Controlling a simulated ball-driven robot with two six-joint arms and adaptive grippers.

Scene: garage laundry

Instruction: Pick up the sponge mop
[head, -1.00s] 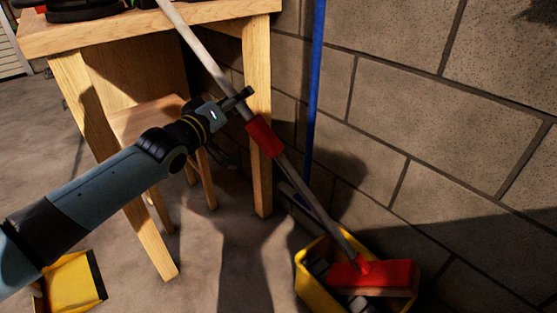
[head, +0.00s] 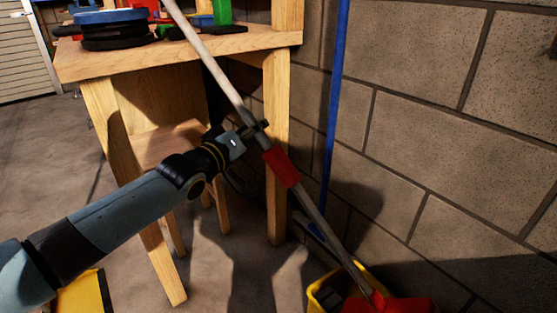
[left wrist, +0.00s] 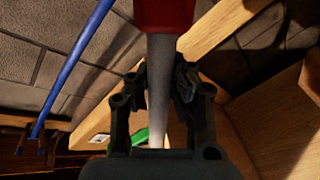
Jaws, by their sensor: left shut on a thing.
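The sponge mop has a long grey handle (head: 215,72), a red sleeve (head: 281,166) and a red head (head: 388,304) cut off at the bottom edge. It leans diagonally, with the head low at the yellow bucket and the handle rising past the table. My left gripper (head: 256,130) is shut on the handle just above the red sleeve. In the left wrist view the fingers (left wrist: 158,82) stand on both sides of the grey handle (left wrist: 160,65), with the red sleeve (left wrist: 163,14) beyond. My right gripper is not in view.
A wooden table (head: 240,42) stands behind the handle, with black and blue discs (head: 110,30) on it. A yellow bucket (head: 314,293) is at the mop head. A blue pole (head: 335,100) leans by the block wall (head: 430,110). A yellow object (head: 80,295) lies lower left.

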